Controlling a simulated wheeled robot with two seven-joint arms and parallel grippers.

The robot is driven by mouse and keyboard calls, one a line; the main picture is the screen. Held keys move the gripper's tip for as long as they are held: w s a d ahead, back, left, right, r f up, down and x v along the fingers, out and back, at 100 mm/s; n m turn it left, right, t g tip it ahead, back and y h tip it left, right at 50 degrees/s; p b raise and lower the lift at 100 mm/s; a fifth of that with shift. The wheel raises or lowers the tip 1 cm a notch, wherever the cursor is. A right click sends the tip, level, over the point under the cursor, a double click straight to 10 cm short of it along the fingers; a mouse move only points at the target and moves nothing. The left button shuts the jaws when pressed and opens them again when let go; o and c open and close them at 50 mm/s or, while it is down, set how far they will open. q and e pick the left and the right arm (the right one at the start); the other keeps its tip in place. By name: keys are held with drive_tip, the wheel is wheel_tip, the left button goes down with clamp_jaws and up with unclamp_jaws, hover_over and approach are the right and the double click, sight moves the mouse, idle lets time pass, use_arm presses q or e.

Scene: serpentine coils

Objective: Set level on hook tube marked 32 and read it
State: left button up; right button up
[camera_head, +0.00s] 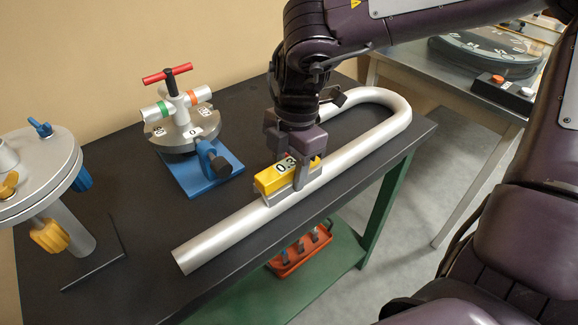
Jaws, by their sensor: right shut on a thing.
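The hook tube (222,239) is a silver tube bent back in a U at its far right end. It lies on the dark bench top, its long straight leg pointing to the lower left. No number 32 shows on it. The yellow level (267,183) sits on the near straight leg, lying along it. Its white display shows what looks like 0.3, with the right end hidden by a finger. My right gripper (293,181) comes from above and is shut on the level. I cannot tell whether the level's base fully touches the tube. My left gripper is out of view.
A blue-based bender (211,180) with a red-handled valve-like top stands behind the tube. A round grey fixture (35,180) with blue and yellow knobs is at the left. An orange tray (300,250) is on the green lower shelf. A second table (450,90) stands at right.

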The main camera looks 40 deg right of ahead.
drive_tip(key=shift+f+b, duration=0.3)
drive_tip(key=shift+f, duration=0.15)
drive_tip(key=shift+f+b, duration=0.3)
drive_tip(key=shift+s+d+f+b, duration=0.15)
drive_tip(key=shift+d+f+b, duration=0.1)
drive_tip(key=shift+d+b, duration=0.05)
